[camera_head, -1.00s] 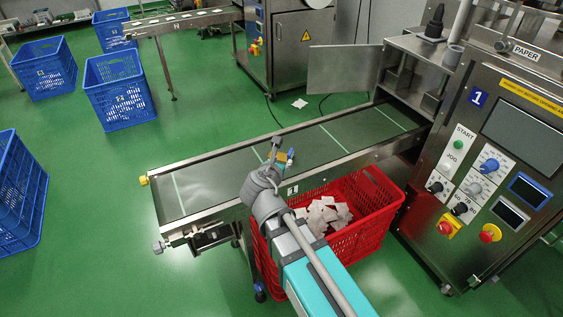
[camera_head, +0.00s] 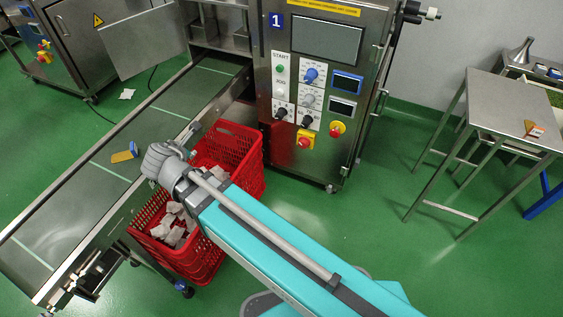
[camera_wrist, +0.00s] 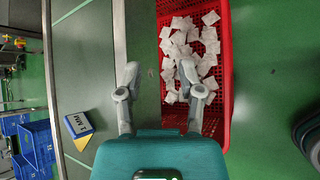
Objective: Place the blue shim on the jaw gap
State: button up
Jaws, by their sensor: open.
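A small block with a yellow body, a blue edge and a white label reading "2 MM" (camera_wrist: 79,125) lies on the conveyor belt in the wrist view; I take its blue part for the shim. It shows in the head view as a yellowish piece with a blue end (camera_head: 124,154). My gripper (camera_wrist: 160,75) is open and empty in the wrist view, its fingers to the right of the block and apart from it. In the head view my gripper (camera_head: 194,140) is beside the conveyor's near edge, above the red crate. I cannot make out a jaw gap.
The red crate (camera_head: 255,175) with white teabags stands beside the conveyor (camera_head: 70,205). The steel machine with its control panel (camera_head: 300,105) stands behind it. A steel table (camera_head: 490,112) at right bears a small orange-and-white item (camera_head: 534,129). Green floor between them is open.

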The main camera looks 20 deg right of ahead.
jog(key=s+d+f+m+g+y, duration=0.1)
jog(key=s+d+f+m+g, duration=0.1)
jog(key=d+m, duration=0.6)
jog(key=s+d+f+m+g, duration=0.2)
jog(key=d+m+g, duration=0.2)
jog(key=d+m, duration=0.5)
jog(key=s+d+f+m+g+y, duration=0.1)
jog(key=s+d+f+m+g, duration=0.1)
jog(key=d+m, duration=0.6)
jog(key=shift+s+d+f+g+y, duration=0.35)
jog(key=shift+s+d+g, duration=0.25)
jog(key=shift+d+g, duration=0.35)
jog(key=shift+d, duration=0.1)
